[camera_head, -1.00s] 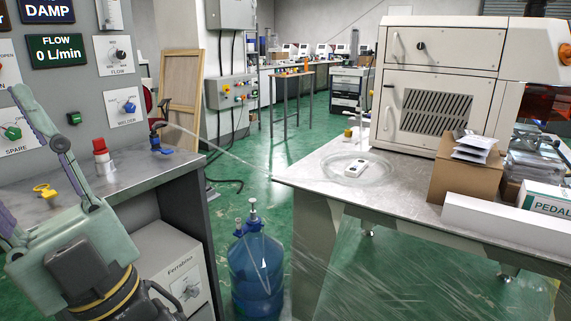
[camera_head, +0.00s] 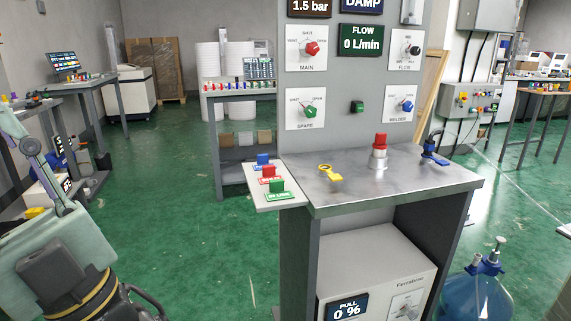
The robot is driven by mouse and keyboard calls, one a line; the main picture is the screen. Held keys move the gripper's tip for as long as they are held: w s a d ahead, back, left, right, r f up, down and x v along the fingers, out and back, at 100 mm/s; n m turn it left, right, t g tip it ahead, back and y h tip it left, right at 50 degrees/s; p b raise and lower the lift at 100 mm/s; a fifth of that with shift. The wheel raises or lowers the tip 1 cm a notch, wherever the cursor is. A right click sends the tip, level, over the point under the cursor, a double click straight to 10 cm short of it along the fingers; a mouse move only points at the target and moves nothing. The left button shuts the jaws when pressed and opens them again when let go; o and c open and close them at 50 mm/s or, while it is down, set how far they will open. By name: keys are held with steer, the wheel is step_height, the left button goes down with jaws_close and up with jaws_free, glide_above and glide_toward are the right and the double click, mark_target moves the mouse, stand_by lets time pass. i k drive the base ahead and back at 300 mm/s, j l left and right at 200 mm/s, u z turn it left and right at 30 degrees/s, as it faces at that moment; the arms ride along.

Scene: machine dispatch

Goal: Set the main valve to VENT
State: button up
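The main valve is a red knob (camera_head: 312,48) on a white plate labelled MAIN, high on the grey panel. VENT is printed at its left, SHUT above and OPEN at its right; I cannot tell surely which mark the knob points at. My gripper (camera_head: 24,145) shows partly at the left edge, far left of the panel and not touching it. One finger is seen reaching up from the pale green palm; the other finger is cut off by the frame. No held object shows.
Below MAIN is the green SPARE knob (camera_head: 309,111); the blue WELDER knob (camera_head: 405,105) is at right. A metal bench (camera_head: 400,178) juts out under the panel, bearing a red button (camera_head: 380,141) and yellow key (camera_head: 330,172). Open green floor lies between my arm and the bench.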

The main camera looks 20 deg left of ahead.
mark_target(312, 48)
steer(key=i+j+u, duration=0.15)
steer(key=j+u, duration=0.25)
steer(key=i+j+u, duration=0.15)
steer(key=u, duration=0.2)
steer(key=i+j+u, duration=0.2)
steer(key=u, duration=0.2)
steer(key=i+j+u, duration=0.25)
steer(key=i+u, duration=0.15)
steer(key=i, duration=0.2)
steer(key=i+u, duration=0.55)
steer(key=i, duration=0.95)
steer(key=i+l, duration=0.2)
steer(key=i, duration=0.9)
steer(key=k+j, duration=0.15)
steer(key=k, duration=0.25)
steer(key=k+j, duration=0.15)
steer(key=k, duration=0.3)
steer(key=z, duration=0.4)
steer(key=k+z, duration=0.15)
steer(key=z, duration=2.25)
steer(key=k+l, duration=0.05)
steer(key=l, duration=0.05)
